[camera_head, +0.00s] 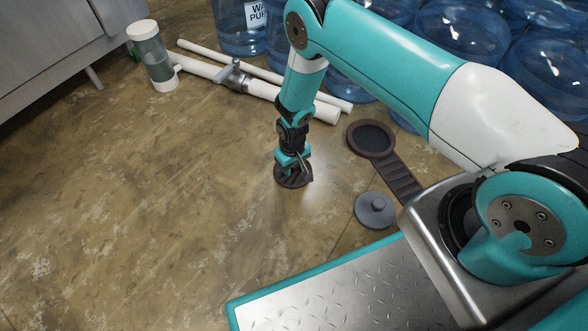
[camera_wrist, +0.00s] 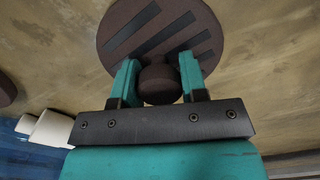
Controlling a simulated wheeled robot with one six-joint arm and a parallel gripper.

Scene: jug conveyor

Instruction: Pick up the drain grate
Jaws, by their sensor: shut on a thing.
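The drain grate is a round dark brown disc with long slots and a round knob. In the head view the drain grate (camera_head: 290,181) is under my gripper (camera_head: 296,168), at floor level or close to it. In the wrist view the drain grate (camera_wrist: 125,28) fills the top middle. The teal fingers of my gripper (camera_wrist: 159,84) are shut on its knob, one on each side. I cannot tell whether the disc touches the floor. My gripper hides part of it in the head view.
A brown round drain opening (camera_head: 371,138) with a slotted channel (camera_head: 398,180) lies to the right. A grey knobbed lid (camera_head: 375,210) is near it. White pipes (camera_head: 262,86), a clear-walled canister (camera_head: 152,58) and blue water jugs (camera_head: 460,35) are behind. Floor to the left is clear.

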